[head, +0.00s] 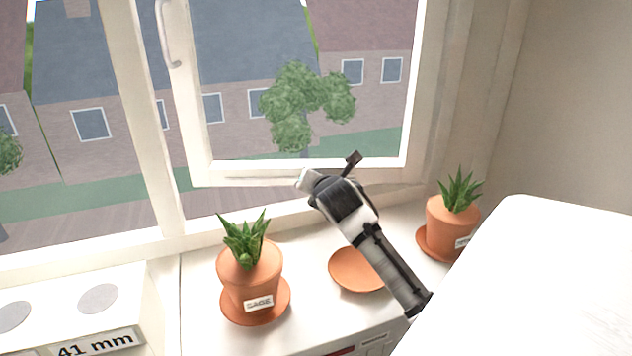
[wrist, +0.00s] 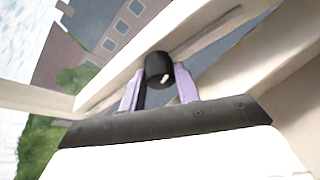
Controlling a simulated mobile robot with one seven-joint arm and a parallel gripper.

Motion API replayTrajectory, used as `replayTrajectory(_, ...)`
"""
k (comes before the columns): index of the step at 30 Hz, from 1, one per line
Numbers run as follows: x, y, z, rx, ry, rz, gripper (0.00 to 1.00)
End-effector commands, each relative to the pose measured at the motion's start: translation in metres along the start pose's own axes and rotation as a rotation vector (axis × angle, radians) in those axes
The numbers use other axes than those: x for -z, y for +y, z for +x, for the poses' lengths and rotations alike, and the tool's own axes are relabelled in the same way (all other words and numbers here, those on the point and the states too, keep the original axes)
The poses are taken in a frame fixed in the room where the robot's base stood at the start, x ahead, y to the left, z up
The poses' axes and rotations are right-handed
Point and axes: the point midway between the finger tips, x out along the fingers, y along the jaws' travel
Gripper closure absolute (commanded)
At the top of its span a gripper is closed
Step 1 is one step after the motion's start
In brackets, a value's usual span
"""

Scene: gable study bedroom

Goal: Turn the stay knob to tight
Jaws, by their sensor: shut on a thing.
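The stay knob is a small black round knob (wrist: 159,70) with a short white mark on its face. It sits at the lower rail of the window in the wrist view. My gripper (wrist: 160,82) has its two pale purple fingers on either side of the knob, shut on it. In the head view my gripper (head: 308,180) is at the bottom rail of the open window sash (head: 290,172), and it hides the knob there. I cannot tell from the white mark how tight the knob is.
A potted plant labelled SAGE (head: 250,275) stands on the sill left of my arm, and another potted plant (head: 453,220) stands to the right. An empty terracotta saucer (head: 352,272) lies under my arm. A box marked 41 mm (head: 130,318) is at lower left.

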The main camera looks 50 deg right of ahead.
Motion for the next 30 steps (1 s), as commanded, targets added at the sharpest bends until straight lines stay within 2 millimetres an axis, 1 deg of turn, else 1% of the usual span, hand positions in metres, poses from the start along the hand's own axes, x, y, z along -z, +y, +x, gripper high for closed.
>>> replayTrajectory(6,0.0011,-0.0018,0.0007,-0.051,0.003,0.123,0.91)
replayTrajectory(12,0.0007,-0.0018,0.0004,-0.078,0.005,0.188,0.91)
replayTrajectory(29,0.0002,-0.0016,0.0002,-0.089,0.006,0.214,0.91)
replayTrajectory(30,0.0002,-0.0016,0.0002,-0.089,0.006,0.214,0.65)
